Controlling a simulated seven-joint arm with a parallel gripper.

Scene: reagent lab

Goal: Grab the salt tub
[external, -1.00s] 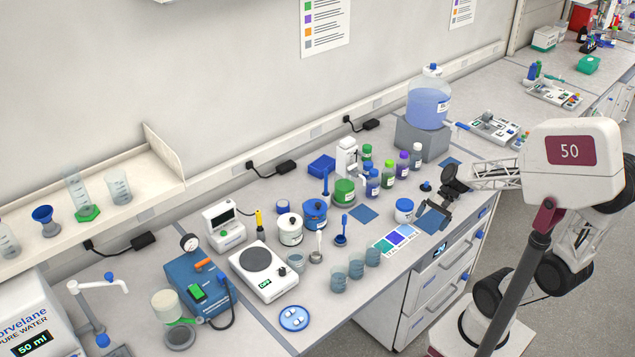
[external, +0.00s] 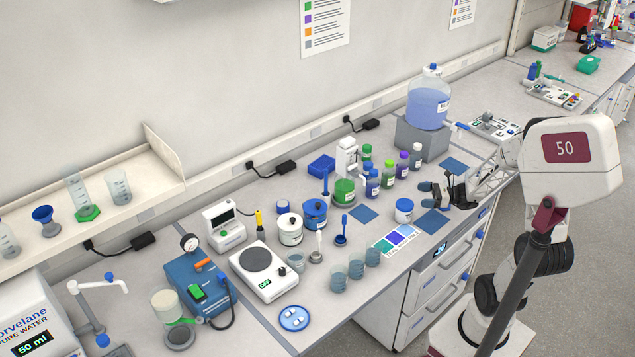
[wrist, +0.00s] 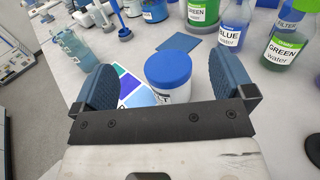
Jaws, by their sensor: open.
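The salt tub (external: 404,210) is a small white tub with a blue lid, upright near the bench's front edge. In the wrist view the tub (wrist: 169,78) appears between my two blue finger pads, a little right of centre, with its label partly hidden by the gripper body. My gripper (external: 433,192) is open and empty. In the external view it is level, just right of the tub and apart from it, with its fingers pointing left.
Green, blue and other labelled bottles (external: 373,182) stand behind the tub. A colour card (external: 395,240) lies to its left, and blue mats (external: 432,222) lie around it. Beakers (external: 356,262) stand further left. A large water carboy (external: 428,103) stands at the back.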

